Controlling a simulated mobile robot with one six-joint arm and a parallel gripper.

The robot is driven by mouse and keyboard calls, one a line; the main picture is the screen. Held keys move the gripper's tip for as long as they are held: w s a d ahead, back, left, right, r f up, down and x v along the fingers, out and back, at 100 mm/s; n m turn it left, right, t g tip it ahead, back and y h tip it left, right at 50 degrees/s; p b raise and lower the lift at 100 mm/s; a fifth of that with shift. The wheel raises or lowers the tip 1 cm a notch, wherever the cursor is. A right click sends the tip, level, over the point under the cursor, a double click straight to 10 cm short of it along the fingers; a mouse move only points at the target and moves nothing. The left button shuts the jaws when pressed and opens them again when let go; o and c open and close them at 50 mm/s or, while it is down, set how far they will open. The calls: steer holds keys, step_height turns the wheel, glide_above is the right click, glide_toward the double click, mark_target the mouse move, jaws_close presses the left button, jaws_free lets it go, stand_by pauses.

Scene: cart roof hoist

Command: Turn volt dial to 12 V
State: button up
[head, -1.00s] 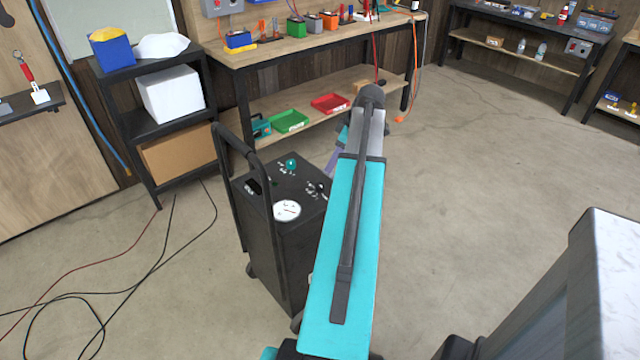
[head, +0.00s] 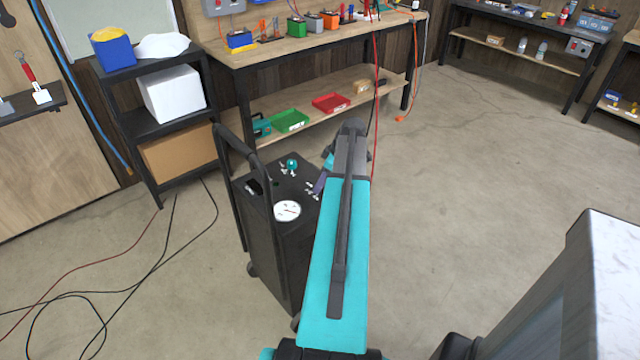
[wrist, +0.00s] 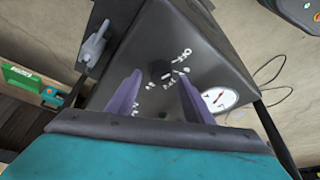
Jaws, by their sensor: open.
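The black cart (head: 285,250) stands left of my arm, with a round white gauge (head: 287,211) and a teal knob (head: 291,165) on its top panel. My gripper (head: 320,183) is over the panel's right side; one purple finger shows in the head view. In the wrist view, my open gripper (wrist: 160,76) has its two purple fingers on either side of a dark dial (wrist: 158,70) ringed by white marks, one reading like OFF. The other marks and the dial's pointer are too small to read. The gauge (wrist: 220,99) lies right of the fingers. Contact with the dial cannot be told.
The cart's black push handle (head: 245,150) rises at its left. A grey clamp-like part (wrist: 95,45) is at the panel's left in the wrist view. A workbench (head: 300,50) with trays stands behind. Cables lie on the floor at left; floor at right is clear.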

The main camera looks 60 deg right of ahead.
steer(key=shift+w+f, duration=0.15)
steer(key=shift+f, duration=0.3)
steer(key=shift+c, duration=0.2)
steer(key=c, duration=1)
steer(key=shift+a, duration=0.35)
steer(key=shift+d, duration=0.15)
